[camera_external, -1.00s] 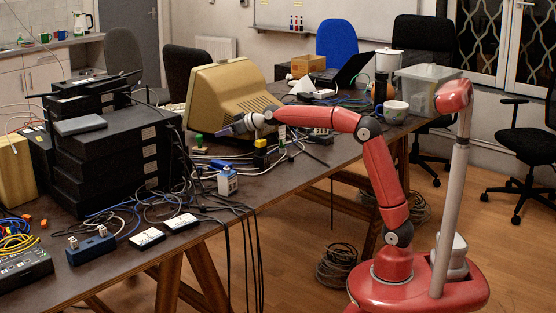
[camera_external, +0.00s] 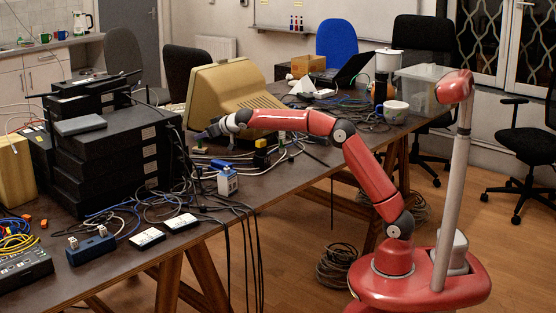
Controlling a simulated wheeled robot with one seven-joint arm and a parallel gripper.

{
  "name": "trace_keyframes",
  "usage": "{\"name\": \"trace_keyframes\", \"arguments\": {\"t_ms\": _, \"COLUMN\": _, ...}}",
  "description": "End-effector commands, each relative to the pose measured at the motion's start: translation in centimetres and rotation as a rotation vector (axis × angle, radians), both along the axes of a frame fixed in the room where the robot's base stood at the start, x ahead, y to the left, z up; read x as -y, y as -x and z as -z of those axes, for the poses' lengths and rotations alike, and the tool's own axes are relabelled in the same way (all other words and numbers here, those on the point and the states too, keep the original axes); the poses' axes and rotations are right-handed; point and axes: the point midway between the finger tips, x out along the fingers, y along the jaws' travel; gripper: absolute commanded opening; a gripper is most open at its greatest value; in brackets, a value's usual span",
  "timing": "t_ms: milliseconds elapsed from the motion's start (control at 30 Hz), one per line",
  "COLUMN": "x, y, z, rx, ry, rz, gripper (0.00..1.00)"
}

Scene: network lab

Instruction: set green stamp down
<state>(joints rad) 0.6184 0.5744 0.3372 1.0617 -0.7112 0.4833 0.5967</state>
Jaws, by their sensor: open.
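The green stamp (camera_external: 199,148) stands on the dark table in front of the beige monitor, just right of the black box stack. It is very small here and its upper part is hidden by my gripper. My gripper (camera_external: 205,134) reaches in from the right and is open at the stamp's top. Whether its fingers touch the stamp cannot be told from this view.
The beige monitor (camera_external: 225,97) stands close behind my gripper. The black box stack (camera_external: 115,150) is close on the left. Cables, a yellow-and-black block (camera_external: 261,157) and a white-and-blue box (camera_external: 227,182) lie on the table in front.

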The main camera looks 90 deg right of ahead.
Motion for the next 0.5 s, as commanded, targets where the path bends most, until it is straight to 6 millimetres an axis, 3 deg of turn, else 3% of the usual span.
{"name": "trace_keyframes", "arguments": {"t_ms": 133, "x": 1.6, "y": -1.4, "z": 1.3, "rx": -0.002, "ry": -0.003, "rz": 0.002, "gripper": 0.52}}
{"name": "trace_keyframes", "arguments": {"t_ms": 300, "x": 2.3, "y": -2.7, "z": 1.9, "rx": -0.001, "ry": -0.001, "rz": 0.0, "gripper": 0.52}}
{"name": "trace_keyframes", "arguments": {"t_ms": 500, "x": 2.4, "y": -2.8, "z": 2.1, "rx": -0.001, "ry": 0.001, "rz": 0.0, "gripper": 0.52}}
